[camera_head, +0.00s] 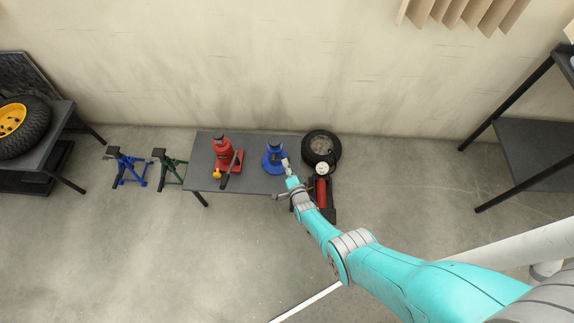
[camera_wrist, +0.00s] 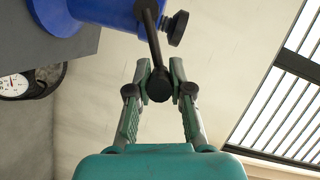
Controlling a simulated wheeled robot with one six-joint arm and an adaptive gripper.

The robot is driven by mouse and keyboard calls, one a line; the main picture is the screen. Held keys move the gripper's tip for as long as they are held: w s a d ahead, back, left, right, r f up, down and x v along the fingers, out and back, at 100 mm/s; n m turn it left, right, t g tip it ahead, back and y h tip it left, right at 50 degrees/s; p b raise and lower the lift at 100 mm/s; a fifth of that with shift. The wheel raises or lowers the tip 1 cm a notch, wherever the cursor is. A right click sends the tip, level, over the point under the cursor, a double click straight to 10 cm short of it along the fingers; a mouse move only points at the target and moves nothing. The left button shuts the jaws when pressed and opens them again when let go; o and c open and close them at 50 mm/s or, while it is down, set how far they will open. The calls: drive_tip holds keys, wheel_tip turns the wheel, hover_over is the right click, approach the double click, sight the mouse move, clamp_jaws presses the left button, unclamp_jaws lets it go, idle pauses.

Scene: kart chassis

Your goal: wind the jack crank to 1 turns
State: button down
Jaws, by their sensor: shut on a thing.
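The blue jack (camera_head: 272,160) stands near the right end of a low grey table (camera_head: 252,183) by the wall. Its body also shows at the top left of the wrist view (camera_wrist: 100,12). The dark jack crank (camera_wrist: 152,38) hangs down from the jack in the wrist view and ends in a round black knob (camera_wrist: 159,86). My gripper (camera_wrist: 160,72) is shut on the crank at this knob, one finger on each side. In the head view my gripper (camera_head: 286,168) is at the jack's right front side, where it hides the crank.
A red jack (camera_head: 223,149) stands left of the blue one. Blue (camera_head: 130,168) and green (camera_head: 168,163) stands are on the floor farther left. A tire (camera_head: 320,142), a gauge (camera_head: 322,168) and a red device (camera_head: 321,193) lie right of the table. The front floor is clear.

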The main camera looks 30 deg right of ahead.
idle(0.5)
drive_tip(key=shift+w, duration=0.1)
drive_tip(key=c, duration=1)
unclamp_jaws()
drive_tip(key=shift+c, duration=0.2)
drive_tip(key=shift+s+f, duration=0.1)
drive_tip(key=shift+s, duration=0.1)
drive_tip(key=shift+s, duration=0.35)
drive_tip(key=v, duration=1.1)
